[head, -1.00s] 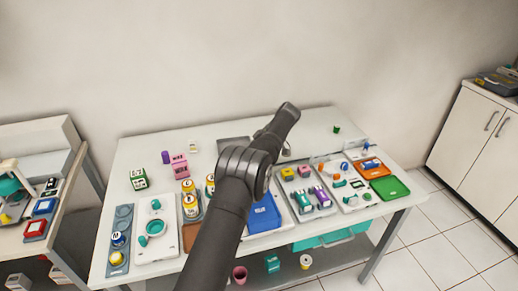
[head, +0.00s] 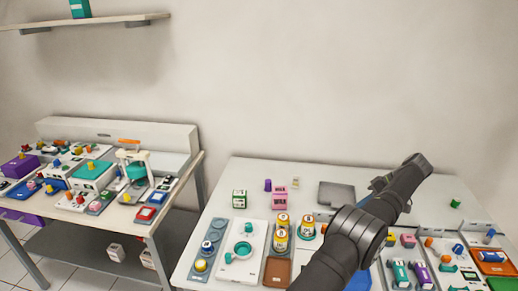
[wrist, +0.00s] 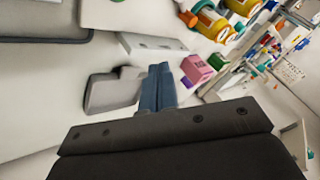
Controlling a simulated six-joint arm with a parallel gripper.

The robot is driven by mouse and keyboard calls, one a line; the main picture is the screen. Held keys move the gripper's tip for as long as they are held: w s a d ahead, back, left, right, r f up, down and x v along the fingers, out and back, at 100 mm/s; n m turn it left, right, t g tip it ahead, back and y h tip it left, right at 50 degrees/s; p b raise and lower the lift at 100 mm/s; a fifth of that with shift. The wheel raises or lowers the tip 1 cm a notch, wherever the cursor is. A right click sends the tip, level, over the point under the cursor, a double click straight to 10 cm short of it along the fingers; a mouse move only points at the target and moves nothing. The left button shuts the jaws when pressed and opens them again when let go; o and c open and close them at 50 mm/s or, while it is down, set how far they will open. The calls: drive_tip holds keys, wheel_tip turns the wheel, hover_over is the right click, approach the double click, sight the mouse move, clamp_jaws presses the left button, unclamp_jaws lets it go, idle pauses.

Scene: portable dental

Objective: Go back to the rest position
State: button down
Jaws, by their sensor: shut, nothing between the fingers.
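My gripper (wrist: 158,88) shows in the wrist view as two blue-grey fingers close together, shut and empty. In the head view my dark arm reaches up from the bottom over the right part of the white table (head: 225,200), and its fingers cannot be made out there. In the wrist view the fingers are seen against a grey flat tray (wrist: 108,92), apparently above the table. A pink carton (wrist: 197,70) is just right of the fingertips in that view.
Colourful items crowd the table's right side. A side bench (head: 125,212) stands at left, a wall shelf (head: 90,22) above it.

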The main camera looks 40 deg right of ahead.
drive_tip(key=shift+f, duration=0.1)
drive_tip(key=x, duration=0.9)
drive_tip(key=shift+s+a, duration=0.1)
drive_tip(key=shift+a, duration=0.15)
drive_tip(key=shift+s+d+m+t+h, duration=0.1)
drive_tip(key=shift+s+m+t+h, duration=0.1)
drive_tip(key=shift+m+h, duration=0.25)
drive_tip(key=shift+s+m+t+h, duration=0.1)
drive_tip(key=shift+m+t+h, duration=0.15)
drive_tip(key=shift+m, duration=0.4)
drive_tip(key=m, duration=0.1)
drive_tip(key=s+m+h, duration=0.1)
drive_tip(key=shift+a+m+t+h, duration=0.2)
drive_tip(key=shift+m+t+h, duration=0.1)
drive_tip(key=shift+m, duration=0.1)
drive_tip(key=s+m+h, duration=0.1)
drive_tip(key=s+a+m, duration=0.1)
drive_tip(key=s+m+h, duration=0.1)
drive_tip(key=m, duration=0.1)
drive_tip(key=shift+a+f+h, duration=0.25)
drive_tip(key=shift+a+h, duration=0.05)
drive_tip(key=shift+s+d+r, duration=0.15)
drive_tip(key=shift+s+r, duration=0.1)
drive_tip(key=shift+s, duration=0.35)
drive_tip(key=shift+s+d+r, duration=0.2)
drive_tip(key=shift+s+r, duration=0.1)
drive_tip(key=shift+s, duration=0.25)
drive_tip(key=shift+s+r, duration=0.2)
drive_tip(key=shift+r, duration=0.05)
drive_tip(key=shift+f, duration=0.1)
